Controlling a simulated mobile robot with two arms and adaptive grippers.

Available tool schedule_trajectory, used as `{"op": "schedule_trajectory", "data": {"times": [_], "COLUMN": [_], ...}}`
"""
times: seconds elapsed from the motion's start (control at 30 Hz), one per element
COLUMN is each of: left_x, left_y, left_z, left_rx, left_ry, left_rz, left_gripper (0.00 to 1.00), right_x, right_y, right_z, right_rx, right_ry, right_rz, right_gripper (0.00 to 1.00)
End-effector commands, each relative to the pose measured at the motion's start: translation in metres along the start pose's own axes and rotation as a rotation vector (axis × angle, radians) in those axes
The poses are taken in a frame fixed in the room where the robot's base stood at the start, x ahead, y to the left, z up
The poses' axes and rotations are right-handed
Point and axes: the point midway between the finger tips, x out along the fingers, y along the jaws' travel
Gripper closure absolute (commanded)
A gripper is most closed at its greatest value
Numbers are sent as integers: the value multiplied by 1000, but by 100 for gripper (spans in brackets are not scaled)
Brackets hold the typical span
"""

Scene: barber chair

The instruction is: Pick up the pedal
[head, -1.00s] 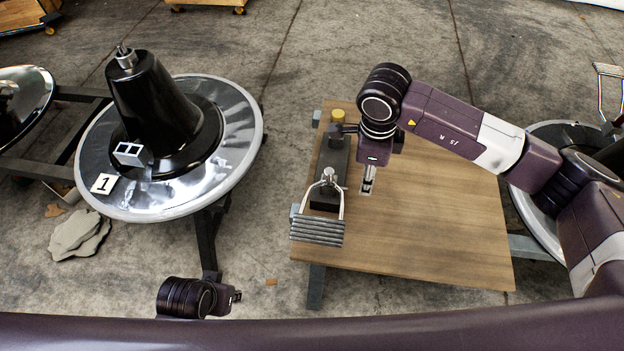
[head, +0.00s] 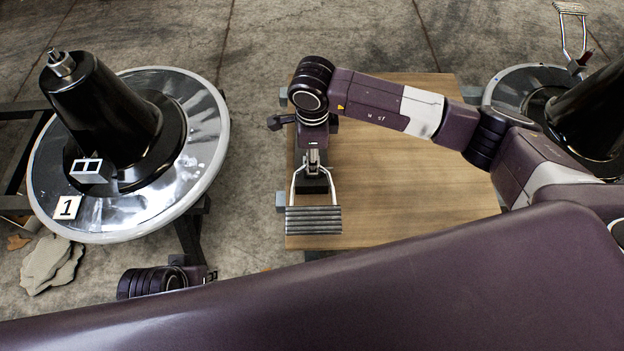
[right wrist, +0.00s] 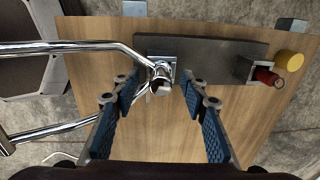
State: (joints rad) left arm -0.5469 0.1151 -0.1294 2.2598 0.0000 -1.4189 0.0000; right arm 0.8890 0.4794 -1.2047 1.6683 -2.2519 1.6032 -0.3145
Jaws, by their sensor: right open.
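The pedal (head: 313,221), a ribbed grey footrest with a chrome fork, lies at the left front edge of the wooden table. Its chrome fork also shows in the right wrist view (right wrist: 75,47), meeting at a rounded end between my fingers. My right gripper (head: 313,168) is over that end, and its arm hides part of it in the head view. In the right wrist view the right gripper (right wrist: 162,92) is open, with blue-padded fingers on either side of the chrome end. Contact is not clear. My left gripper (head: 213,275) is low at the left, away from the pedal; its jaws are too small to read.
The wooden table (head: 420,190) is mostly bare right of the pedal. A dark block (right wrist: 225,55) with a red part and a yellow knob (right wrist: 290,60) lies beside the chrome end. A round chair base (head: 205,180) marked 1 stands left; another base (head: 520,90) stands right.

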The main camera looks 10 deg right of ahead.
Motion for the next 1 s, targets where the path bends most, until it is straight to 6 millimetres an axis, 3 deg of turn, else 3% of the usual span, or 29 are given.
{"op": "schedule_trajectory", "data": {"times": [0.17,0.53,1.0], "left_x": [0,0,0], "left_y": [0,0,0], "left_z": [0,0,0], "left_rx": [0,0,-1], "left_ry": [-1,-1,0], "left_rz": [0,-1,0], "left_gripper": [75,75,75], "right_x": [0,0,-2], "right_y": [0,0,-1], "right_z": [0,0,1], "right_rx": [-1,0,0], "right_ry": [-1,0,-2], "right_rz": [-1,0,-1], "right_gripper": [60,99,100]}}
